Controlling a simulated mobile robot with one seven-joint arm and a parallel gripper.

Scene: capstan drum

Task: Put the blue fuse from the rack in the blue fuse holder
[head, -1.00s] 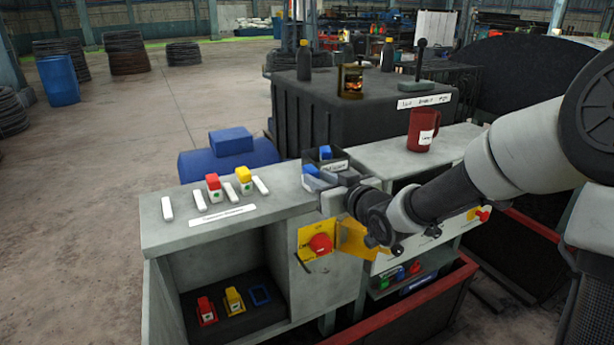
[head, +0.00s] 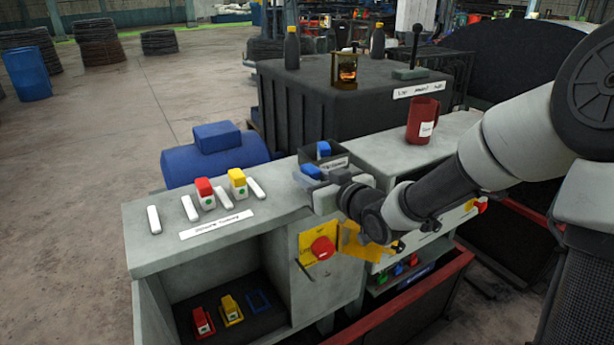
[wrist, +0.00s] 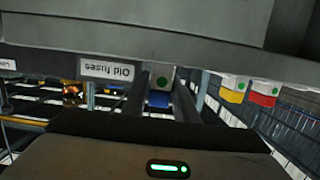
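My gripper (head: 316,178) is shut on the blue fuse (head: 311,171), in front of the dark old-fuses box on the bench. In the wrist view, which is upside down, the fuse (wrist: 158,98) sits between the two fingers, with a white body and a green dot. The rack on the bench top holds a red fuse (head: 204,188) and a yellow fuse (head: 238,180) between white bars; the leftmost gap is empty. The blue fuse holder (head: 259,301) is an empty blue frame in the lower recess, right of the filled yellow and red holders.
The old-fuses box (head: 334,163) contains another blue fuse (head: 323,148). A red knob (head: 322,249) on a yellow plate juts from the cabinet front, near the recess's right wall. A red mug (head: 423,121) stands on the right bench. The recess front is open.

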